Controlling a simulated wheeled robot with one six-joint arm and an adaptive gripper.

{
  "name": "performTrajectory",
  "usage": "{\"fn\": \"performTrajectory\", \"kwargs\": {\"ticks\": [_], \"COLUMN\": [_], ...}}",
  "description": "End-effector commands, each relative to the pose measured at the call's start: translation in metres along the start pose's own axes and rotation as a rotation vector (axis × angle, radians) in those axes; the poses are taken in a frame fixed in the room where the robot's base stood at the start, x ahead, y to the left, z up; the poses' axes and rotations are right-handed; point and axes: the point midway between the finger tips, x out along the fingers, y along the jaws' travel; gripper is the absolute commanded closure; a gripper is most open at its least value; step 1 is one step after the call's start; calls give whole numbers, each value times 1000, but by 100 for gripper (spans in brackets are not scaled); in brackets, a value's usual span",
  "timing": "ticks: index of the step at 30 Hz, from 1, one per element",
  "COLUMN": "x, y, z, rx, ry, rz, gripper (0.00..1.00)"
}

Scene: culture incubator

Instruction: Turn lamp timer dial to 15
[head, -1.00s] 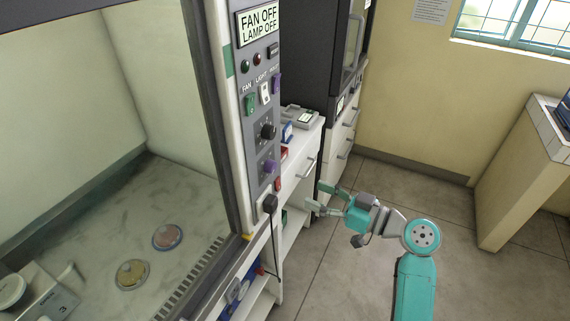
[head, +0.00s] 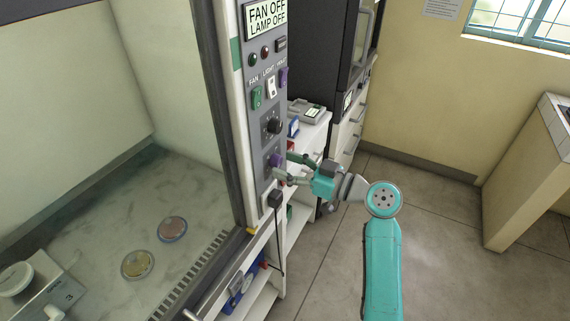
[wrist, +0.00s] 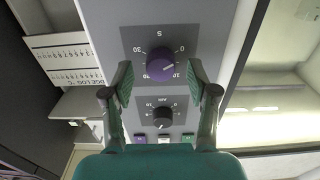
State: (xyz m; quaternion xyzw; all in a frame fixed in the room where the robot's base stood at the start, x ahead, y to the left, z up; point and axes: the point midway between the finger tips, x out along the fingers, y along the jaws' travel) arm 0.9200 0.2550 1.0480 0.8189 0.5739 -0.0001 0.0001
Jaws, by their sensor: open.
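A purple dial (head: 275,160) sits low on the grey control panel (head: 262,100) of the cabinet. In the wrist view the purple dial (wrist: 160,66) has a numbered scale around it, seen turned over. Its light pointer mark seems to lie at the right, but the exact reading is too small to tell. My gripper (head: 285,169) is at the panel beside the purple dial. In the wrist view my gripper (wrist: 160,78) is open, with one finger on each side of the purple dial and gaps showing. The panel display (head: 266,18) reads FAN OFF, LAMP OFF.
A black dial (head: 274,125) sits just above the purple one, with green, white and purple switches (head: 271,87) higher up. A black plug (head: 276,197) with a cord sticks out below. A white drawer unit (head: 310,135) stands close behind my gripper.

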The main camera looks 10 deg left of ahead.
Motion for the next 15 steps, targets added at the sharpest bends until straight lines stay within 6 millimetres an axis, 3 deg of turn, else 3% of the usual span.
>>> {"fn": "performTrajectory", "kwargs": {"ticks": [13,15], "x": [10,10], "y": [0,0], "z": [0,0], "rx": [0,0], "ry": [0,0], "rz": [0,0], "gripper": [41,59]}}
